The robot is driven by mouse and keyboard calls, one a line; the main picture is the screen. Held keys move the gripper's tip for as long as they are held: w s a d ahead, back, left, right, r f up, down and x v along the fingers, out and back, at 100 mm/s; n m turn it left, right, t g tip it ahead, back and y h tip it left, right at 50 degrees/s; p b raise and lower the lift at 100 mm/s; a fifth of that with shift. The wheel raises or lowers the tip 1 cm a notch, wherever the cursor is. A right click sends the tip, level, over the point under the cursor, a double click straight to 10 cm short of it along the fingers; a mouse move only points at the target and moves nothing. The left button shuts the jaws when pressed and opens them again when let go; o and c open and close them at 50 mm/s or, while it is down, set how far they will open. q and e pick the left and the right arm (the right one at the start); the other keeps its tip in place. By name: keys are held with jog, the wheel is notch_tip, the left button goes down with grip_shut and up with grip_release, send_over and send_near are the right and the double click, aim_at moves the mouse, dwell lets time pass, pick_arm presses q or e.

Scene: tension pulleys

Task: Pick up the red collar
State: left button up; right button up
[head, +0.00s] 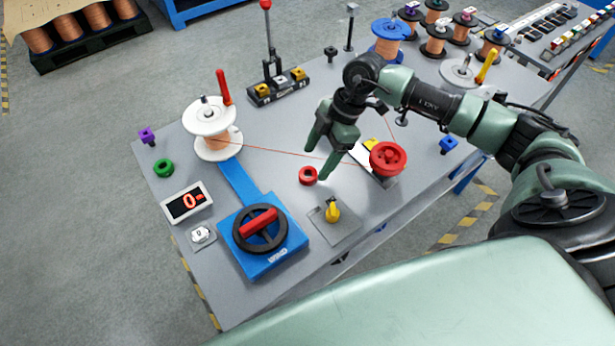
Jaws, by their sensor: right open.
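The red collar (308,175) is a small red ring with a dark hole. It lies on the grey table (285,205) near the middle, left of the red pulley wheel. My right gripper (318,162) comes in from the right, pointing down, with its fingers spread. One fingertip is above and behind the collar, the other close to its right side in the picture. Nothing shows between the fingers, and I cannot tell whether they touch the collar. My left gripper is not in view.
A red pulley wheel (388,158) on a plate stands right of the collar. A yellow knob (332,211) and a blue device with a black handwheel (260,229) stand in front. A copper wire (285,152) runs from the white spool (212,128) behind the collar. A green ring (163,168) lies at left.

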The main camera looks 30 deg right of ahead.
aim_at(310, 170)
jog(key=b+x, duration=0.4)
jog(key=shift+a+f, duration=0.1)
jog(key=shift+f, duration=0.1)
jog(key=shift+a+f, duration=0.15)
jog(key=shift+f, duration=0.15)
jog(key=shift+w+a, duration=0.1)
jog(key=shift+r, duration=0.1)
jog(key=c, duration=1.4)
